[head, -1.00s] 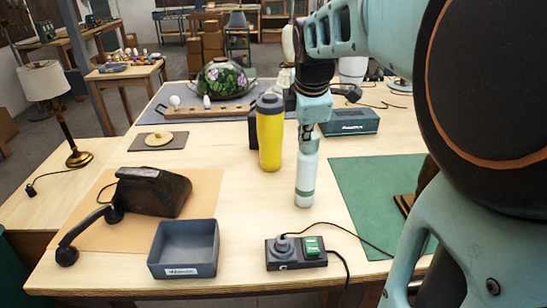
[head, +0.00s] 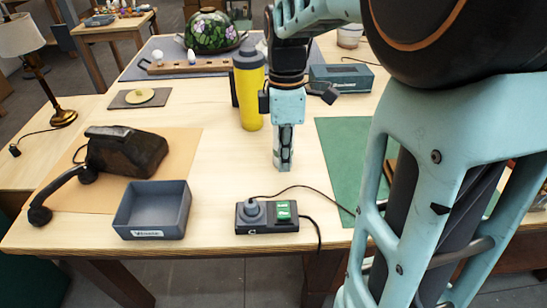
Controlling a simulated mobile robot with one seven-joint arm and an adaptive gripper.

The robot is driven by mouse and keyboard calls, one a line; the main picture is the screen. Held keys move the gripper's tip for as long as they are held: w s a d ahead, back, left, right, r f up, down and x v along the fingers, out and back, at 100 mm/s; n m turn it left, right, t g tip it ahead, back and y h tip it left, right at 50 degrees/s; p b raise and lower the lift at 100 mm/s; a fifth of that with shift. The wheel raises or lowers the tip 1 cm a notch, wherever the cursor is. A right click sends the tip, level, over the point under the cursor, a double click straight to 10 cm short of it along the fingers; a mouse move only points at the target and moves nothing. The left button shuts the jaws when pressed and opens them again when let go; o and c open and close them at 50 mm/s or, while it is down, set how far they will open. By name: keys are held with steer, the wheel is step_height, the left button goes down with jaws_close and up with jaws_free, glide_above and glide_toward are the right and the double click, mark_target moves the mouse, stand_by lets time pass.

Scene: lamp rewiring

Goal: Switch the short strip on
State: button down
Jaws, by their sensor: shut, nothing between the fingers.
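The short strip (head: 267,217) is a small dark block near the table's front edge, at the middle of the head view. A round grey plug (head: 254,211) sits in its left part. A green switch (head: 285,211) is on its right part; I cannot tell whether it is on or off. My gripper (head: 283,166) points down over the table behind the strip, apart from it. It is shut and holds nothing.
A grey bin (head: 152,227) and a black telephone (head: 125,152) are left of the strip. A yellow bottle (head: 250,95) stands behind my gripper. A green mat (head: 342,150) lies to the right. Dark cords run from the strip. Bare wood lies around my gripper.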

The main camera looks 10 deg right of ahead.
steer(key=shift+s+f, duration=0.1)
steer(key=shift+s, duration=0.15)
glide_toward(284, 215)
steer(key=f, duration=0.6)
steer(key=shift+s+a+f, duration=0.15)
steer(key=shift+s+f, duration=0.15)
steer(key=shift+f, duration=0.1)
steer(key=shift+f+b, duration=0.1)
steer(key=shift+b, duration=0.2)
steer(key=shift+s+f+b, duration=0.15)
steer(key=shift+f+b, duration=0.15)
steer(key=shift+f, duration=0.05)
steer(key=shift+r, duration=0.15)
steer(key=shift+w+r+p, duration=0.2)
steer(key=shift+w+p, duration=0.1)
steer(key=shift+w, duration=0.4)
